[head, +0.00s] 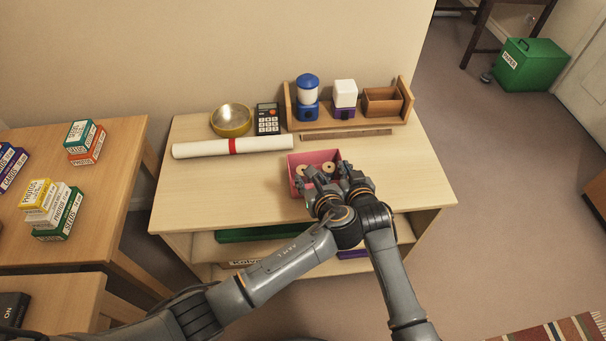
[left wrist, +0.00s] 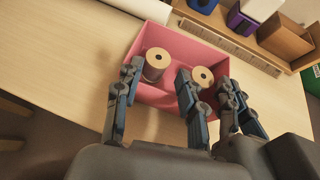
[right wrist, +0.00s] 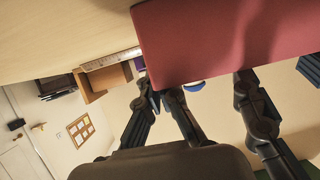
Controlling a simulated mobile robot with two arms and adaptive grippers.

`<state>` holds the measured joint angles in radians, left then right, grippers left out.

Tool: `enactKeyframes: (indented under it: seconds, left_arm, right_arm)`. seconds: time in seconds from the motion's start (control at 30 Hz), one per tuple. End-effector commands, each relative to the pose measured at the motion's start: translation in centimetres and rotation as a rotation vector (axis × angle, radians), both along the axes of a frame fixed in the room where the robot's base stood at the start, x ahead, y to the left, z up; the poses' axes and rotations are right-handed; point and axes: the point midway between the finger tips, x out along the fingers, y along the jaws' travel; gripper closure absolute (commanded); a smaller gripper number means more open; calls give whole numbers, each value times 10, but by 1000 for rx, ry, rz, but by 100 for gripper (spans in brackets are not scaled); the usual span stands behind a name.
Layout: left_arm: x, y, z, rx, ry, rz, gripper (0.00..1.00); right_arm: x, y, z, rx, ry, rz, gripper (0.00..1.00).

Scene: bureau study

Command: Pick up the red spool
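A pink open box (head: 298,158) stands on the light wooden desk with two spools inside. The left spool (left wrist: 157,60) has a pale round end and a brownish winding. The right spool (left wrist: 203,76) shows a pale end, its winding partly hidden by a finger. I cannot tell surely which is red. My left gripper (left wrist: 168,82) is open over the box's near side, its fingers spread around the spools and apparently not closed on either. My right gripper (head: 352,178) is beside it at the box's right side. In the right wrist view its fingers are spread before a pink wall (right wrist: 230,40).
A white roll with a red band (head: 232,147), a yellow-rimmed bowl (head: 231,120) and a calculator (head: 268,119) lie behind the box. A wooden rack (head: 350,122) stands at the back. The desk's right side (head: 425,185) is clear.

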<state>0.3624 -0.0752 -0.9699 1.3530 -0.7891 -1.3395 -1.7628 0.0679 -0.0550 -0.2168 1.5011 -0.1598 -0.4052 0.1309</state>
Motion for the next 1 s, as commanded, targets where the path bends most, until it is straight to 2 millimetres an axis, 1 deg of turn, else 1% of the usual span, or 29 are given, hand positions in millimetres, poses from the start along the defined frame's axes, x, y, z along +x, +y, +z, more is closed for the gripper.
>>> enactKeyframes:
  seconds: [0.17, 0.3, 0.4, 0.53, 0.77, 0.8, 0.87, 0.9, 1.0]
  left_arm:
    - [17, 7, -9, 0, 2, 4, 60]
    - [37, 14, -21, 0, 3, 5, 60]
    - [48, 17, -27, 0, 2, 4, 60]
    - [55, 20, -32, -2, 4, 5, 60]
    - [56, 21, -33, -2, 3, 6, 60]
    - [56, 21, -33, -2, 3, 6, 68]
    - [56, 21, -33, -3, 4, 6, 80]
    - [56, 21, -33, -3, 4, 6, 89]
    - [56, 21, -33, -3, 4, 5, 90]
  right_arm:
    - [0, 0, 0, 1, -1, 0, 100]
    - [0, 0, 0, 1, -1, 0, 100]
    - [0, 0, 0, 0, -1, 0, 100]
    - [0, 0, 0, 0, -1, 0, 100]
    - [0, -1, 0, -1, 0, -1, 100]
    - [0, -1, 0, -1, 0, -1, 100]
    - [0, -1, 0, -1, -1, -1, 100]
    - [0, -1, 0, -1, -1, -1, 100]
    - [0, -1, 0, -1, -1, -1, 100]
